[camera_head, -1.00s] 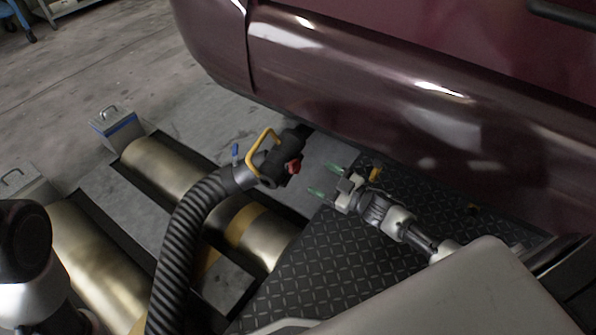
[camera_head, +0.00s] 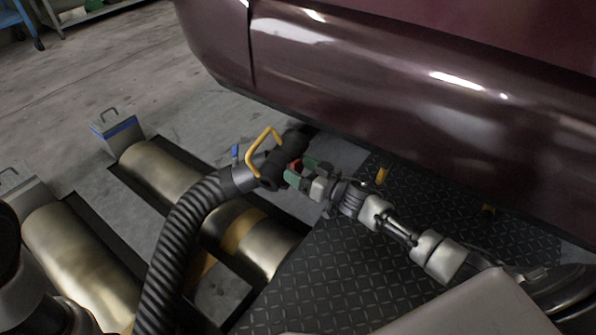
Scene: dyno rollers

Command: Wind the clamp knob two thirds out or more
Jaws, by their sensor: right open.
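The red clamp knob (camera_head: 296,165) sits on the right side of the dark hose nozzle (camera_head: 276,167), which has a yellow handle (camera_head: 258,146) and a small blue lever (camera_head: 235,152). The nozzle is at the car's lower edge, on the end of a black ribbed hose (camera_head: 185,230). My right gripper (camera_head: 300,172) is open, its green-tipped fingers on either side of the knob, partly hiding it. Whether the fingers touch the knob I cannot tell. My left gripper is not in view; only part of my left arm shows at the lower left.
A black tread plate (camera_head: 330,270) lies below my right arm.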

